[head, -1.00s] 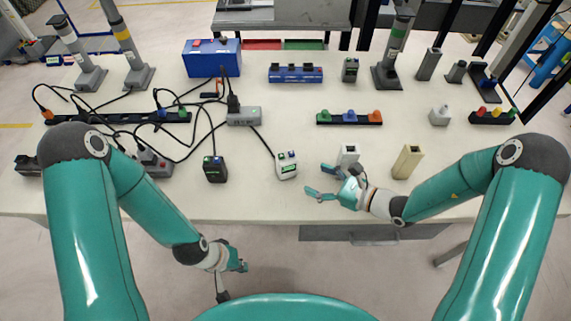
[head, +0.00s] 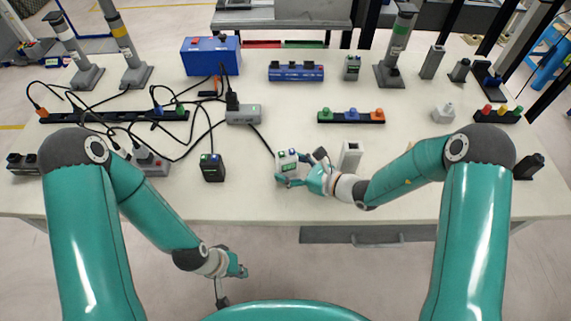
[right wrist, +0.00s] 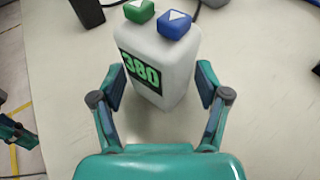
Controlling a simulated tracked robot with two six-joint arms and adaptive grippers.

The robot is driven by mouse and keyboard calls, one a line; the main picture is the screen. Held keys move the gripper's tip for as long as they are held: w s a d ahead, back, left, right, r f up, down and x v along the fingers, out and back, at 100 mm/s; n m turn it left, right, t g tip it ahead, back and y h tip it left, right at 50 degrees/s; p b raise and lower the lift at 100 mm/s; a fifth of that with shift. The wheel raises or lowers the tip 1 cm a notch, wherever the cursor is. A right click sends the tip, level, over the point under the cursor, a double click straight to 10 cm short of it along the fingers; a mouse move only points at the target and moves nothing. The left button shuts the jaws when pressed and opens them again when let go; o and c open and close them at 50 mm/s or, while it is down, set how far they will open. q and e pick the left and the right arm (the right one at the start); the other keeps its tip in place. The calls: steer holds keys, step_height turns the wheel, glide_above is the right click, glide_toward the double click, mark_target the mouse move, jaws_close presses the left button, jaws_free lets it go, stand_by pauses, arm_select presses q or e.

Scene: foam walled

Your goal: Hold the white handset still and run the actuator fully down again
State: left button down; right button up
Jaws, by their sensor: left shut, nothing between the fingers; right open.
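The white handset (head: 287,160) stands upright near the table's front middle, with a black cable running back to a grey box. In the right wrist view the handset (right wrist: 165,65) shows a green and a blue button with white arrows on top and a display reading 380. My right gripper (head: 296,170) is open, with its fingers on either side of the handset. In the right wrist view, gaps show beside the fingers (right wrist: 159,85). My left gripper (head: 240,270) is shut and empty, off the table's front edge. I cannot tell which upright column is the actuator.
A black handset (head: 212,167) stands left of the white one. The grey box (head: 243,114) and loose cables lie behind. A white block (head: 350,157) stands close right of my right gripper. Columns (head: 128,45) stand at the back left, another (head: 397,45) at the back right.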

steer(key=c, duration=0.5)
steer(key=shift+o, duration=0.2)
stand_by(1.1)
